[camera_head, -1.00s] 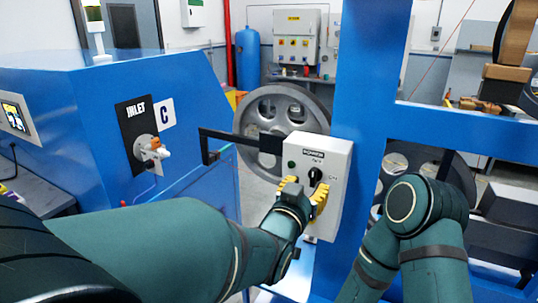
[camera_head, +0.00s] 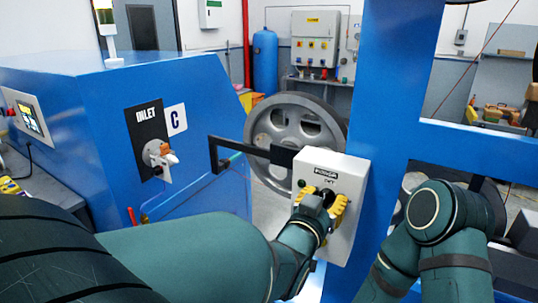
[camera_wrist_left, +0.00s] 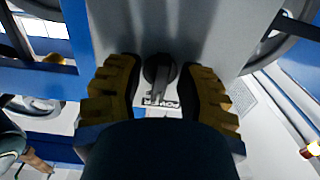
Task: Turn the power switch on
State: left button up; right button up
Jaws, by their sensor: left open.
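The white power box (camera_head: 348,172) hangs on the blue post in the head view, with a POWER label at its top. Its black rotary power switch (camera_head: 328,196) is partly hidden by my left gripper (camera_head: 321,199). In the left wrist view, the switch knob (camera_wrist_left: 157,70) sits between the two yellow ribbed fingers of my left gripper (camera_wrist_left: 158,88). The fingers are open with a gap on both sides of the knob. My right arm is at the right of the head view; its gripper is out of sight.
A blue post (camera_head: 390,120) stands right behind the box. A black bracket (camera_head: 235,146) reaches left from the box. A blue cabinet (camera_head: 90,130) with an INLET valve (camera_head: 160,157) stands at left. A large grey wheel (camera_head: 292,125) is behind.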

pick_arm(q)
grip_shut()
jog(key=shift+s, duration=0.1)
jog(key=shift+r+m, duration=0.1)
jog(key=shift+m, duration=0.2)
jog(key=m+b, duration=0.1)
jog(key=m, duration=0.2)
jog(key=shift+m, duration=0.3)
jog(key=m, duration=0.3)
jog(key=shift+r+m+b, duration=0.1)
jog(key=shift+m+b, duration=0.25)
jog(key=shift+m, duration=0.05)
jog(key=m, duration=0.9)
jog(key=shift+r+m+p, duration=0.1)
jog(key=shift+m+p, duration=0.25)
jog(key=shift+m, duration=0.05)
